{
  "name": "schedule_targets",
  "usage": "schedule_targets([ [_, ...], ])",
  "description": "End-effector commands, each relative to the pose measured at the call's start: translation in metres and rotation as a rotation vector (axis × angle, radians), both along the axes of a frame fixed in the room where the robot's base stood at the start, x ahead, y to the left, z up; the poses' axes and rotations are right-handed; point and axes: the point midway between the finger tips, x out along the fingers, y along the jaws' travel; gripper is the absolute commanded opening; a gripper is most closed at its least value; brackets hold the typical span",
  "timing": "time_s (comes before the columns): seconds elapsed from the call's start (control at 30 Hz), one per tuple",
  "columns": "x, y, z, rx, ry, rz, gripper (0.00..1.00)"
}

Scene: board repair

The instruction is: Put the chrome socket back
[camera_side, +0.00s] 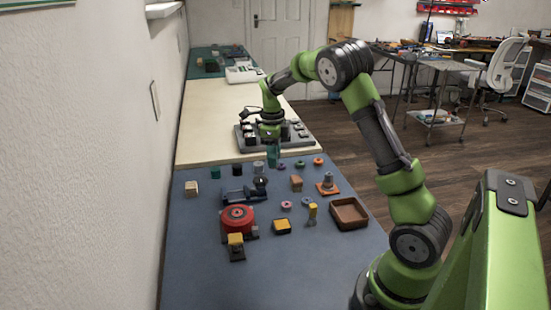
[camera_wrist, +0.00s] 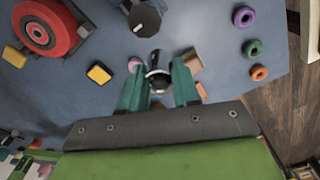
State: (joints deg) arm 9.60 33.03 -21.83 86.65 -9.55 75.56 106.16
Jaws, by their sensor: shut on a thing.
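In the wrist view my gripper (camera_wrist: 160,88) has its two teal fingers closed on the chrome socket (camera_wrist: 157,74), a shiny round piece between the tips. In the side view my gripper (camera_side: 272,158) points down over the far part of the blue mat (camera_side: 190,265). The socket cannot be made out between the fingers there. A small grey cylinder (camera_side: 258,167) stands just left of the fingers. To the right, a grey post (camera_side: 328,179) stands on an orange base. I cannot tell the socket's own place.
A red round machine (camera_side: 238,219) and a dark blue vise (camera_side: 243,190) stand left of centre. Loose rings (camera_wrist: 250,47), a brown block (camera_side: 296,183), yellow pieces (camera_side: 282,226) and a brown tray (camera_side: 349,213) lie around. The front of the mat is clear.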

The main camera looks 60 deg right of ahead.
Motion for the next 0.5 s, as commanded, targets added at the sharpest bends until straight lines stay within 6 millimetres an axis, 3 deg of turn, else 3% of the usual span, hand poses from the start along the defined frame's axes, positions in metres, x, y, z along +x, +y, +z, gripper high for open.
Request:
schedule_targets([
  [0.07, 0.001, -0.014, -0.001, 0.002, -0.007, 0.034, 0.00],
  [0.27, 0.007, -0.013, -0.003, 0.005, -0.017, 0.130, 0.00],
  [0.5, 0.007, -0.013, -0.046, 0.007, -0.015, 0.142, 0.00],
])
